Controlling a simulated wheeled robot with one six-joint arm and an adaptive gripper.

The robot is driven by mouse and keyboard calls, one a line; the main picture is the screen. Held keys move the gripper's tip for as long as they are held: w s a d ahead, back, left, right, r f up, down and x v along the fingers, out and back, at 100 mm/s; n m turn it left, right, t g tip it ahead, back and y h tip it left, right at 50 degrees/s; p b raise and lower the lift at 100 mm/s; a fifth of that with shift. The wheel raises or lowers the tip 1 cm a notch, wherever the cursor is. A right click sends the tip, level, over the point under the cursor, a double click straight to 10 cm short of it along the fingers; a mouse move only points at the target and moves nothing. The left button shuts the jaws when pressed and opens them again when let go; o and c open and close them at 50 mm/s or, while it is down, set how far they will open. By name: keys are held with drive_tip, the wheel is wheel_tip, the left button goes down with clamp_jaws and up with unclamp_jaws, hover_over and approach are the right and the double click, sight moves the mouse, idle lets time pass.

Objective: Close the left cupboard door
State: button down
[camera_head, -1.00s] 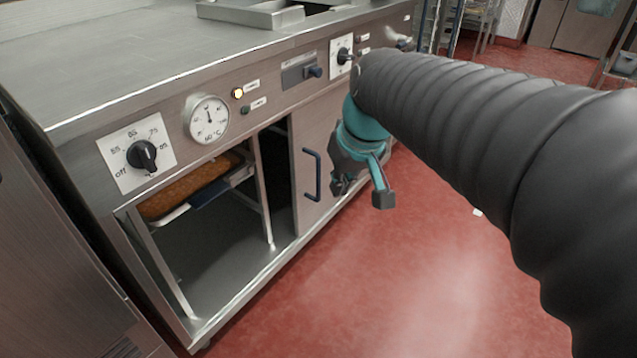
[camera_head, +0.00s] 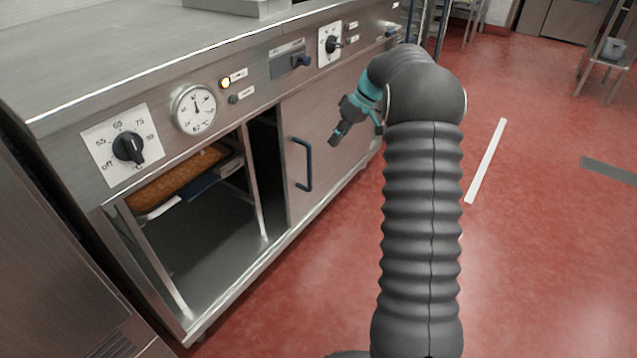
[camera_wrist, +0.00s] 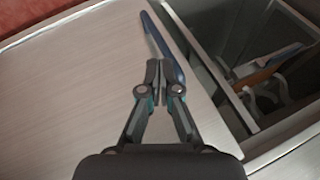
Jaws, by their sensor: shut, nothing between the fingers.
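The cupboard door (camera_head: 330,125) is a flat metal panel with a dark blue bar handle (camera_head: 303,165), standing to the right of the open left compartment (camera_head: 215,235). In the wrist view the door (camera_wrist: 70,85) fills the left and middle, and its handle (camera_wrist: 160,45) slants just beyond my fingertips. My gripper (camera_head: 338,132) is in front of the door, up and right of the handle in the head view. In the wrist view its fingers (camera_wrist: 158,75) are shut and empty, overlapping the handle's near end; I cannot tell whether they touch.
A brown-filled tray (camera_head: 180,180) sits on a rack high inside the open compartment. Knobs, a temperature dial (camera_head: 194,108) and a lit lamp (camera_head: 225,83) line the front above. A metal cabinet (camera_head: 50,250) stands close at left. The red floor (camera_head: 300,300) in front is clear.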

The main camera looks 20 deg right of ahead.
drive_tip(key=w+d+f+n+y, duration=0.1)
drive_tip(key=w+d+f, duration=0.15)
drive_tip(key=f, duration=0.25)
drive_tip(key=w+d+f+y, duration=0.1)
drive_tip(key=w+d+f, duration=0.15)
drive_tip(key=f, duration=0.35)
drive_tip(key=s+a+r+x, duration=0.1)
drive_tip(key=x, duration=1)
drive_tip(key=shift+s+a+f+n, duration=0.2)
drive_tip(key=shift+s+a+n, duration=0.1)
drive_tip(key=shift+s+a, duration=0.25)
